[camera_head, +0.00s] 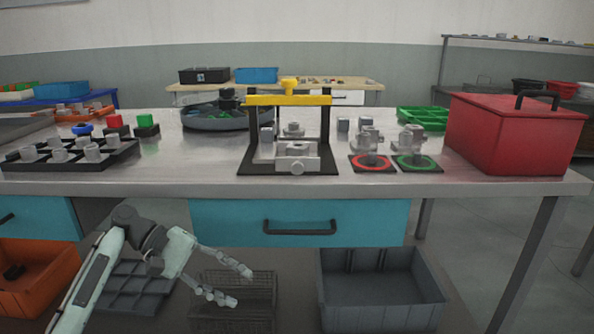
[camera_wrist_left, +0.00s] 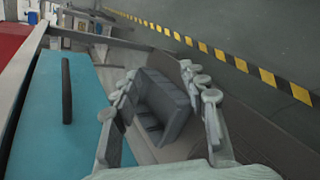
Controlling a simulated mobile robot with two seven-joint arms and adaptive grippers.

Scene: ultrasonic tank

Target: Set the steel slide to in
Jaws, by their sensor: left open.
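A fixture (camera_head: 289,99) with a yellow crossbar on black posts stands on the middle of the workbench. A grey steel block (camera_head: 297,153) with a round knob at its front sits at its base; it seems to be the steel slide. I cannot tell how far in or out it stands. My left gripper (camera_head: 240,285) is open and empty, below the bench top in front of the drawer and well apart from the fixture. It also shows open in the left wrist view (camera_wrist_left: 158,76). My right gripper is not in view.
A teal drawer (camera_head: 298,221) with a dark handle sits under the bench top (camera_head: 210,186). A wire basket (camera_head: 262,284) and grey bin (camera_head: 380,295) are below. Two ringed pads (camera_head: 417,169) and a red box (camera_head: 514,135) stand right; a black rack (camera_head: 70,160) stands left.

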